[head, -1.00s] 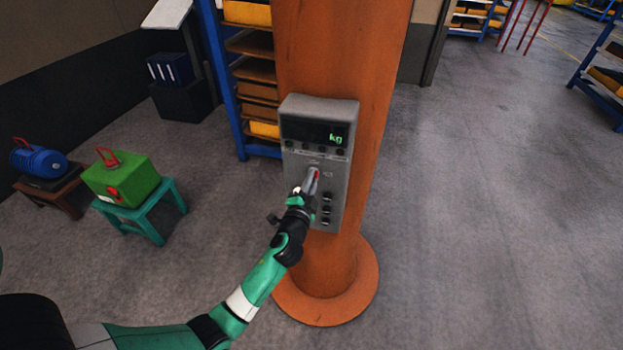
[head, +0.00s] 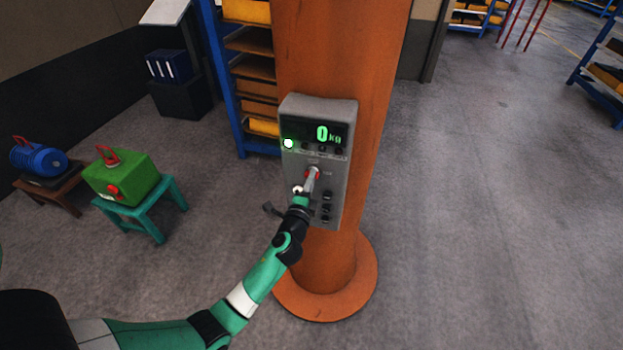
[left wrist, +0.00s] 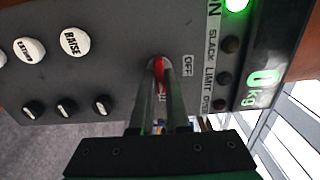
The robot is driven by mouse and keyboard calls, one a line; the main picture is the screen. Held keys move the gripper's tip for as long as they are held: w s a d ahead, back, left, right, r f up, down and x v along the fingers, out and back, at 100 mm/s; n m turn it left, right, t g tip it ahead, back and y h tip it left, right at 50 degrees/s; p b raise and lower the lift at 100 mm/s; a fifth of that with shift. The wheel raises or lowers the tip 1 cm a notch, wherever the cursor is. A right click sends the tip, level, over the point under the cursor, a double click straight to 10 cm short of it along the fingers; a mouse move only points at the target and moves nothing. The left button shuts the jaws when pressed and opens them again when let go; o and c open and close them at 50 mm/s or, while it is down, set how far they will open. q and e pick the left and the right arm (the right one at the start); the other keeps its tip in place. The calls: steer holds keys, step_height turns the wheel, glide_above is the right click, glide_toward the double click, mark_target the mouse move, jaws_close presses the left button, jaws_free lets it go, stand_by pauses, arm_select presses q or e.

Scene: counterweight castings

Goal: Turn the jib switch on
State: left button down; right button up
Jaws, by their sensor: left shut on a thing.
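The grey control box (head: 335,135) is fixed on the orange column. Its display (head: 326,134) reads 0 kg, and a green lamp (head: 288,144) is lit at its left. The red jib switch (head: 313,173) is on the box's face below the display. My left gripper (head: 309,182) is at the switch, its fingers on either side of it. In the left wrist view the red switch (left wrist: 158,70) shows between the two fingertips, near an OFF label; the lit green lamp (left wrist: 237,4) is at the top. The fingers partly hide the switch. My right gripper is not in view.
Below the switch are several black knobs (head: 327,208). White buttons, one marked RAISE (left wrist: 75,41), show in the wrist view. A green casting (head: 122,178) sits on a teal stool (head: 150,215) at left, beside a blue casting (head: 38,160).

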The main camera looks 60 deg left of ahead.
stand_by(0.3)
arm_select(q)
steer(key=c, duration=0.9)
jaws_free()
steer(key=shift+s+d, duration=0.1)
steer(key=v, duration=1.1)
steer(key=shift+s+d, duration=0.1)
steer(key=shift+d, duration=0.05)
